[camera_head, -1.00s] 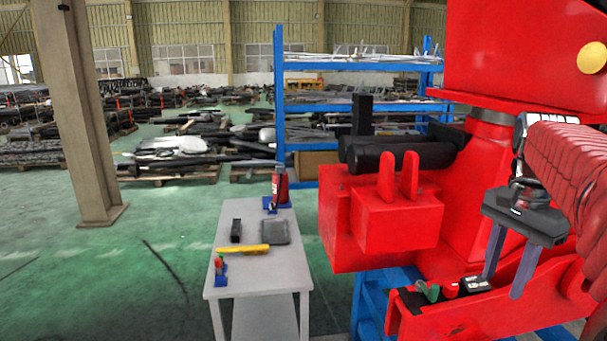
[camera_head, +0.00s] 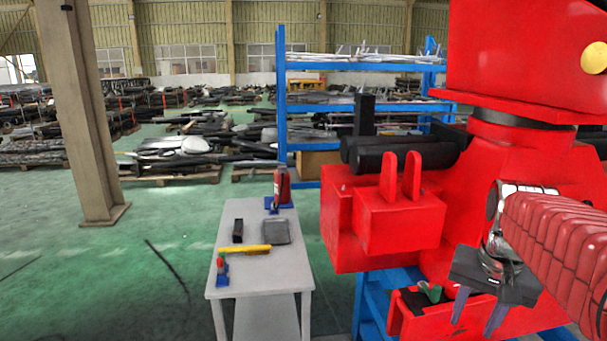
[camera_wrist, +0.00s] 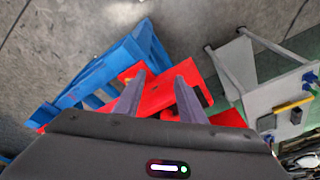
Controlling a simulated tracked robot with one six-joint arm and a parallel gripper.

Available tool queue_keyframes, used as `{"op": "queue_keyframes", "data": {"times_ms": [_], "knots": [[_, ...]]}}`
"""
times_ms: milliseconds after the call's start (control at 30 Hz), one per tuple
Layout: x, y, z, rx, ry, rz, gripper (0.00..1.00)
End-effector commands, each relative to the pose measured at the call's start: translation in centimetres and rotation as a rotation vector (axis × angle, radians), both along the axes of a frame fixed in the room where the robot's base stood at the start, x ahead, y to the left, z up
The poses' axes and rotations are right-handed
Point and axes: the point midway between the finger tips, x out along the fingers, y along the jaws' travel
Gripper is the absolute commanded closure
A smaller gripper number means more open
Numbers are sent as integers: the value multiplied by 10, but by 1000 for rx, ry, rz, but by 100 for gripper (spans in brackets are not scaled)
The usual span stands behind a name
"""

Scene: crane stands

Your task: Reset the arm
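My red-sleeved arm reaches in from the right in the head view. My gripper (camera_head: 479,318) hangs from it with two grey fingers pointing down, spread apart, over the red crane's lower ledge. In the wrist view, my gripper (camera_wrist: 160,76) shows its two fingers apart with nothing held between them. The red crane body (camera_head: 400,222) stands close to the left of and behind the arm. A small green piece (camera_head: 431,291) lies in the dark recess of the ledge, left of the fingers. Whether the fingers touch the ledge cannot be told.
A grey table (camera_head: 262,280) left of the crane holds a red bottle (camera_head: 281,186), a yellow tool (camera_head: 245,250), a dark block (camera_head: 238,231), a grey box (camera_head: 276,231) and a small red-and-blue item (camera_head: 222,270). A blue stand (camera_wrist: 130,58) supports the crane. Green floor is open at left.

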Motion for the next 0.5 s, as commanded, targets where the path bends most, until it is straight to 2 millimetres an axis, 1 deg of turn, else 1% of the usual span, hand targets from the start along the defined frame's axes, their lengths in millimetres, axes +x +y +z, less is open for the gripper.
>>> {"op": "queue_keyframes", "data": {"times_ms": [33, 100, 500], "knots": [[-8, 12, -4, -11, -15, 45, 63], [-16, 25, -9, -28, -35, 104, 63], [-70, 92, -39, -100, -143, 380, 63]]}}
